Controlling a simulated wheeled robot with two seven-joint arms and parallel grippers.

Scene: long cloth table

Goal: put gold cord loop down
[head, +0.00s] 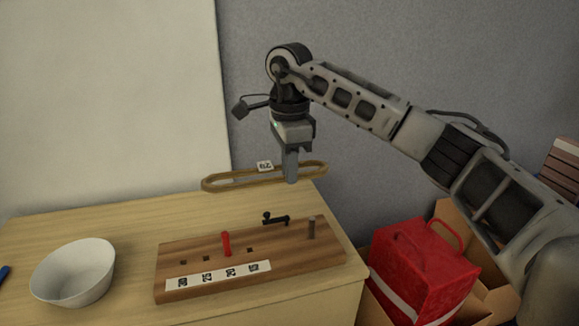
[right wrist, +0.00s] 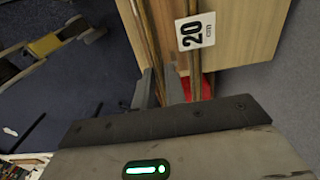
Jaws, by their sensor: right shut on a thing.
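The gold cord loop (head: 222,185) is a long flat oval held level in the air above the back right of the table. It carries a small white tag (head: 264,166), which reads 20 in the right wrist view (right wrist: 195,31). My right gripper (head: 291,180) points down and is shut on the right part of the loop. In the right wrist view the gripper's fingers (right wrist: 160,90) are on the cord, with the table and floor below. My left gripper is not in view.
A red bag (head: 420,270) stands beyond the right edge.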

